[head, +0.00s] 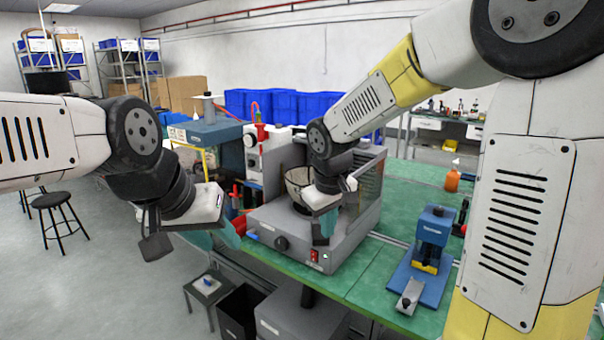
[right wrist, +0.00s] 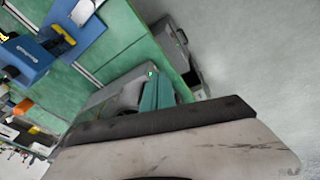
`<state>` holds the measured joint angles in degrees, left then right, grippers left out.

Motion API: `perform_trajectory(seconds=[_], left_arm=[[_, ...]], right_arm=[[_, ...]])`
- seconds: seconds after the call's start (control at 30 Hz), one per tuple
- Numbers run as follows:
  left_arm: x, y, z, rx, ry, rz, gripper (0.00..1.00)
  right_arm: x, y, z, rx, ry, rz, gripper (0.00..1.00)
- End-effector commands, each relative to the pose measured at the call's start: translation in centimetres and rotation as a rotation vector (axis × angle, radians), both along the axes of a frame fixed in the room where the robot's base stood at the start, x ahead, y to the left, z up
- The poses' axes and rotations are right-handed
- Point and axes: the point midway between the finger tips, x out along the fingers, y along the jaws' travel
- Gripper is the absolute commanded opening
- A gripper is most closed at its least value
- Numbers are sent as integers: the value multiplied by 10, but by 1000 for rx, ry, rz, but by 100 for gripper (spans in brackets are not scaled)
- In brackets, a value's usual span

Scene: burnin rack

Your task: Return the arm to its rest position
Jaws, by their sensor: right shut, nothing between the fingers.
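My right arm reaches in from the right, bent down over a grey bench machine (head: 290,248). My right gripper (head: 325,228), with teal fingers, points down in front of the machine's open upper part, and overlaps it in the head view. It is shut and holds nothing. In the right wrist view its teal fingers (right wrist: 157,92) show above the dark edge of the hand. My left gripper (head: 228,236) hangs to the left of the machine, near the table's front edge. Its fingers are seen edge-on, so their opening is unclear.
A blue press (head: 430,235) stands on the green table (head: 385,278) to the right, with a small grey metal piece (head: 409,297) before it. An orange bottle (head: 452,179) stands behind. Blue bins (head: 290,106) line the back. A stool (head: 60,200) stands on open floor at left.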

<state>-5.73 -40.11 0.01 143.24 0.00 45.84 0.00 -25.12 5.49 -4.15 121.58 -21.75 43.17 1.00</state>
Motion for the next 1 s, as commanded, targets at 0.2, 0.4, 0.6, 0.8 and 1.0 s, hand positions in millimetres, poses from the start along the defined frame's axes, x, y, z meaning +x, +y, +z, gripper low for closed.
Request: perform_trajectory(seconds=[0.2, 0.4, 0.6, 0.8, 1.0], left_arm=[[0, 0, 0, 0, 0, 0, 36], [0, 0, 0, 0, 0, 0, 36], [0, 0, 0, 0, 0, 0, 36], [0, 0, 0, 0, 0, 0, 36], [0, 0, 0, 0, 0, 0, 36]], right_arm=[[-64, -50, 52, 173, -70, -194, 0], [-124, -76, 77, 312, -141, -343, 0], [-161, -84, 83, 397, -193, -430, 0], [-171, -84, 84, 421, -209, -454, 0], [-171, -84, 84, 421, -208, -453, 0]])
